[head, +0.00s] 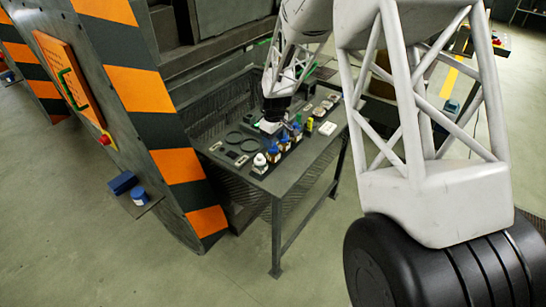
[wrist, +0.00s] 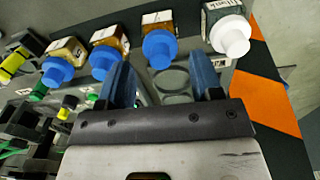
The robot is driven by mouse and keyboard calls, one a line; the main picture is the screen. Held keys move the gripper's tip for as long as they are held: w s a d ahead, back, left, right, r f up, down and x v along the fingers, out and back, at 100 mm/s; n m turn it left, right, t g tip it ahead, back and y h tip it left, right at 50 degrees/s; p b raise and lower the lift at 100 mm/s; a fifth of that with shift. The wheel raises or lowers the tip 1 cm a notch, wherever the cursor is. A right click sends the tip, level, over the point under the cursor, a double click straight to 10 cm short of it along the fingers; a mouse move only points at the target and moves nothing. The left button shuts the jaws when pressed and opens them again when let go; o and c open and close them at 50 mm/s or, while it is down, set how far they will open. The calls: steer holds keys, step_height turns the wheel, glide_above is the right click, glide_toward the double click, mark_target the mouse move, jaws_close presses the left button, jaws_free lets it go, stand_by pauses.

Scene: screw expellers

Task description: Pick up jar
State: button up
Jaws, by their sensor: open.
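Several small jars stand in a row on the dark table (head: 285,182). In the wrist view, amber jars with blue caps are at the far left (wrist: 62,55), the left (wrist: 108,52) and the middle (wrist: 160,42). A dark jar with a white cap (wrist: 228,30) is at the right. My gripper (wrist: 163,72) is open, its two blue fingers apart, with the middle jar just beyond the gap. No jar is held. In the head view, my gripper (head: 273,112) is above the table near the row, its fingers hard to make out.
Dark rings (head: 233,138) and small flat parts lie at the table's left. A striped orange and black panel (head: 150,110) rises left of the table.

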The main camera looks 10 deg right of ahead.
mark_target(273, 151)
steer(key=shift+f, duration=0.7)
steer(key=shift+f, duration=0.1)
steer(key=shift+w+a+f, duration=0.1)
steer(key=shift+f, duration=1.15)
steer(key=shift+w+a+f, duration=0.1)
steer(key=shift+f, duration=1.15)
steer(key=c, duration=0.9)
steer(key=shift+r, duration=5.05)
